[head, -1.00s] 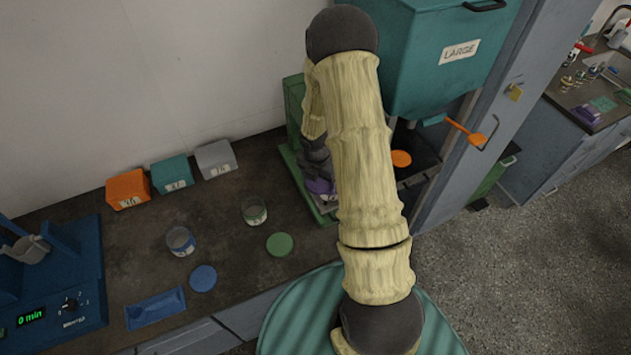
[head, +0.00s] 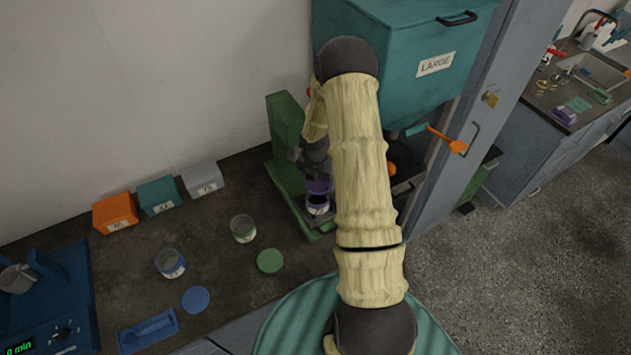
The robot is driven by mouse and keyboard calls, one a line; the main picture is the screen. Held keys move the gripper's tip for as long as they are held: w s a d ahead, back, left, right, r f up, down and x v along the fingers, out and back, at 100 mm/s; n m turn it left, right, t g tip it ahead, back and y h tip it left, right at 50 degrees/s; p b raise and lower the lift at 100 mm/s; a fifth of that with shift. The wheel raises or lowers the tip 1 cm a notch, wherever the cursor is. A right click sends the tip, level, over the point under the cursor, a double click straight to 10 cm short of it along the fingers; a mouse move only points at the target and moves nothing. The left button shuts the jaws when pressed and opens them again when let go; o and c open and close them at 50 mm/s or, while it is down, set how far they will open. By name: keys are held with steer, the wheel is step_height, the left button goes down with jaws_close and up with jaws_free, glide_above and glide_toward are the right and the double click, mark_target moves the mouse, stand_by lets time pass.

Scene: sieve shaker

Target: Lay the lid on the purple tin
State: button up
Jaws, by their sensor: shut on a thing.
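My gripper (head: 316,168) points down at the green stand, left of my forearm. It is shut on a purple piece (head: 318,185) that looks like the lid. The purple tin (head: 317,204), with a white band, stands upright on the stand just below it. The held piece appears directly over the tin. I cannot tell whether they touch, since the fingers and the steep view hide the gap.
The green stand (head: 285,125) rises close behind the gripper, and a teal "LARGE" hopper (head: 400,60) hangs to the right. Open tins (head: 243,229) (head: 171,263), a green lid (head: 270,260) and a blue lid (head: 195,299) lie on the counter to the left.

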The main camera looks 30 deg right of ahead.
steer(key=shift+a+f+b, duration=0.1)
steer(key=shift+f+b, duration=1.3)
steer(key=shift+f, duration=1.1)
steer(key=shift+f, duration=0.45)
stand_by(0.5)
steer(key=o, duration=1)
steer(key=shift+r, duration=0.1)
steer(key=r, duration=0.5)
steer(key=a+r+b, duration=0.1)
steer(key=r, duration=0.5)
steer(key=s+r+b, duration=0.1)
steer(key=r, duration=0.5)
steer(key=shift+s+a, duration=0.1)
steer(key=shift+a, duration=0.2)
